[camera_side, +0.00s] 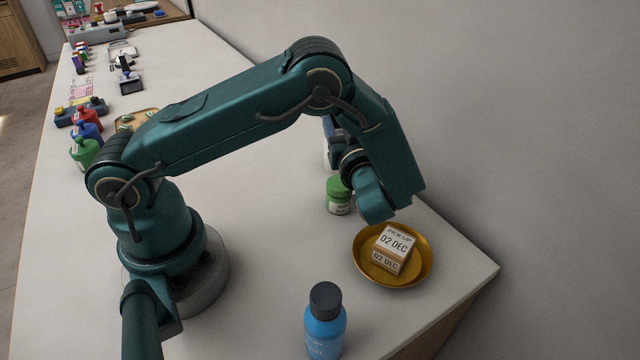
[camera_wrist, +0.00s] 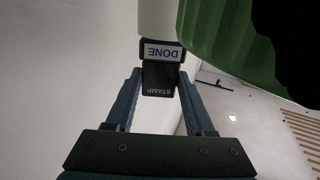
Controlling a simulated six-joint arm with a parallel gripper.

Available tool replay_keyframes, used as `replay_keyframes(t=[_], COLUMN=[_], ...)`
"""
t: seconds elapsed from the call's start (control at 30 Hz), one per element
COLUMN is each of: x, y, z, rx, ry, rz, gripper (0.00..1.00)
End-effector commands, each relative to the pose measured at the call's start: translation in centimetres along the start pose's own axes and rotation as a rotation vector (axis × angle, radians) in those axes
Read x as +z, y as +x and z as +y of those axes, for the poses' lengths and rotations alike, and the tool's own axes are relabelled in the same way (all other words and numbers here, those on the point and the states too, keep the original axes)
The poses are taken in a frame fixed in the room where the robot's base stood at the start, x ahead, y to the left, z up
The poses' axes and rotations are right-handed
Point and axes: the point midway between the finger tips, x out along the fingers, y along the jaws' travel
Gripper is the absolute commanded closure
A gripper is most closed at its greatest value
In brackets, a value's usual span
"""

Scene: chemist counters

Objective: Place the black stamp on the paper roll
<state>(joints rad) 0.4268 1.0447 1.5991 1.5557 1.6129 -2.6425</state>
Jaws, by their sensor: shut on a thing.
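My gripper (camera_wrist: 160,74) is shut on the black stamp (camera_wrist: 159,84), whose dark body reads "STAMP" between the two fingers in the wrist view. A white label with blue "DONE" shows at its end. A plain white shape (camera_wrist: 158,17), perhaps the paper roll, lies just beyond that end. I cannot tell whether the two touch. In the side view my gripper (camera_side: 335,130) is mostly hidden behind my arm, and the stamp cannot be made out. A sliver of white (camera_side: 326,158) shows under it, possibly the roll.
A green-lidded jar (camera_side: 340,196) stands close by my gripper. A gold bowl (camera_side: 361,270) holding a date box (camera_side: 396,241) is near the counter's right corner. A blue bottle (camera_side: 325,325) stands in front. Green, blue and red bottles (camera_side: 85,152) stand left. The counter's middle is fairly clear.

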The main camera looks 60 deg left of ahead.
Motion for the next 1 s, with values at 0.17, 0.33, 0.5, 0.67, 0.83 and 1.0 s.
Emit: replay_keyframes(t=[0.17,0.33,0.5,0.67,0.83,1.0], x=[0.2,0.3,0.4,0.4,0.2,0.2], y=[0.0,0.0,0.0,0.0,0.0,-2.0], z=[0.0,0.0,0.0,0.0,0.0,0.1], rx=[0.0,0.0,0.0,0.0,0.0,0.006], ry=[-0.002,-0.001,-0.001,-0.001,-0.002,-0.002], rz=[0.0,0.0,0.0,0.0,0.0,-0.001], gripper=[1.0,1.0,0.16,0.16,0.16,0.16])
